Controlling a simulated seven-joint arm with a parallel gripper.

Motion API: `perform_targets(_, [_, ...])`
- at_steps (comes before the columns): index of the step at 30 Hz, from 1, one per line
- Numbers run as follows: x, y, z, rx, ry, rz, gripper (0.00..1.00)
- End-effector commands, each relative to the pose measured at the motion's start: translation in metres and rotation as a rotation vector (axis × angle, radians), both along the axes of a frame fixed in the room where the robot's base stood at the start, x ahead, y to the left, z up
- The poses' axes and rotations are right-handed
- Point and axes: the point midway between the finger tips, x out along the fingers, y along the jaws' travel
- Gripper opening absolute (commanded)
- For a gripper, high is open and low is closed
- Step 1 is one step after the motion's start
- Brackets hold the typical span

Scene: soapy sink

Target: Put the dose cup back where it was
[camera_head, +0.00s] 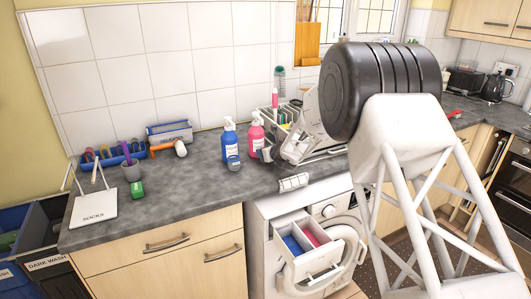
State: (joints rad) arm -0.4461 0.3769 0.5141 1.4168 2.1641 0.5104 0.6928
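A small grey-blue cup (235,163), which looks like the dose cup, stands on the grey worktop directly in front of the blue pump bottle (229,140). A pink pump bottle (257,133) stands just to the right. The white end of my arm, with my gripper (270,153), appears over the worktop to the right of the cup, close to the pink bottle and apart from the cup. The fingers are small and merge with the rack behind, so their opening and anything between them cannot be made out.
A dish rack (325,155) stands behind my arm. Below, the washing machine's detergent drawer (308,255) is pulled out, showing blue and pink compartments. At left are a blue peg tray (88,163), a grey cup (131,172), a green block (137,189) and a socks sign (94,208). The worktop's left-middle is clear.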

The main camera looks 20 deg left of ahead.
Motion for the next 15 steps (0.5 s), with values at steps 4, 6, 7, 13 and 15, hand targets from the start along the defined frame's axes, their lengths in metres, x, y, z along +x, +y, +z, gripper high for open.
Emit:
perform_targets(4, [0.0000, 0.0000, 0.0001, 0.000, 0.000, 0.000, 0.28])
perform_targets(6, [-0.0001, -0.0001, -0.0006, 0.000, 0.000, 0.000, 0.28])
perform_targets(7, [0.0000, -0.0001, -0.0013, 0.000, 0.000, 0.000, 0.28])
perform_targets(13, [-0.0001, -0.0001, -0.0027, 0.000, 0.000, 0.000, 0.67])
perform_targets(15, [-0.0001, 0.0000, -0.0028, 0.000, 0.000, 0.000, 0.76])
